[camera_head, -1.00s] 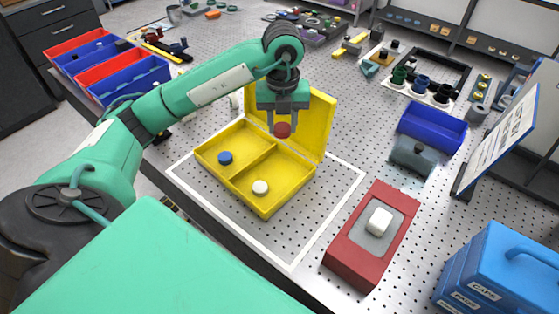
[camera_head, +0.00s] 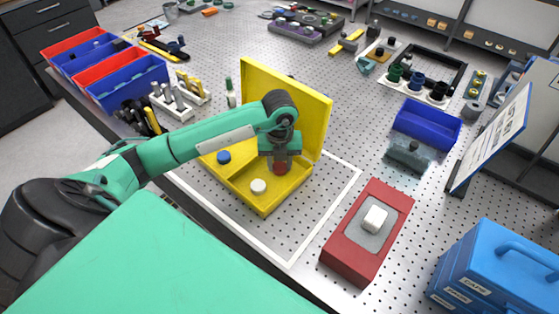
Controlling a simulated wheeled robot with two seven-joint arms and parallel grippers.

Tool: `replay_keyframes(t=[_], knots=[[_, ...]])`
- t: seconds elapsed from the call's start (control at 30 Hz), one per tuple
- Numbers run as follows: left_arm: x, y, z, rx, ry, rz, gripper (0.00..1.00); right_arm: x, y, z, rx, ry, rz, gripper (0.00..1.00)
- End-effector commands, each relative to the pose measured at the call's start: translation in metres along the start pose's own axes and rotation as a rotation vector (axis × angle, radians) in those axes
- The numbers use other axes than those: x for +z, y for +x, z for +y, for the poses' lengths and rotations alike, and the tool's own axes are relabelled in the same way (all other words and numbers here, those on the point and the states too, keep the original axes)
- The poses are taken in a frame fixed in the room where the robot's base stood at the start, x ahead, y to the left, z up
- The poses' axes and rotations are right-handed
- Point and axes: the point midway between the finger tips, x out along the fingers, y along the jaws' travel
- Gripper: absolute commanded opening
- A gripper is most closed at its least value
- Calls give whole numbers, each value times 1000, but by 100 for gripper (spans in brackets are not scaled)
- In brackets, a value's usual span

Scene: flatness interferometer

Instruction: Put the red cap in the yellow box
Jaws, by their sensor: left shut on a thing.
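The open yellow box (camera_head: 265,208) stands on the perforated table inside a white outline, its lid raised at the back. A blue cap (camera_head: 223,157) lies in its left compartment and a white cap (camera_head: 258,186) lies in the front part. The red cap (camera_head: 280,168) is between the fingers of my left gripper (camera_head: 280,164), low inside the box's right part. The gripper is shut on it. I cannot tell whether the cap touches the box floor. The arm hides part of the box's left and middle. My right gripper does not show.
A red block with a white button (camera_head: 375,218) stands right of the box. A blue bin (camera_head: 428,124), a grey cylinder piece (camera_head: 408,156) and a blue case (camera_head: 500,270) are farther right. Tool racks (camera_head: 170,100) stand left of the box. Bare table lies between box and red block.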

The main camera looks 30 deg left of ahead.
Motion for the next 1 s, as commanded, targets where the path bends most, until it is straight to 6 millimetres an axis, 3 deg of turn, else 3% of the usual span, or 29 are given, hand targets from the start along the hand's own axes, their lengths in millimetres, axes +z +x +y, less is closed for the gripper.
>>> replay_keyframes(t=[0.37,0.4,0.5,0.83,1.0], knots=[[0,7,0,0,0,-2,15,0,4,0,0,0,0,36],[1,5,0,0,0,-2,41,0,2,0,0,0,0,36],[0,5,0,0,0,-1,57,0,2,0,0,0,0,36],[0,2,0,0,0,-2,57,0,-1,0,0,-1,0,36],[2,-17,0,-4,0,-6,57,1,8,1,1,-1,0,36]])
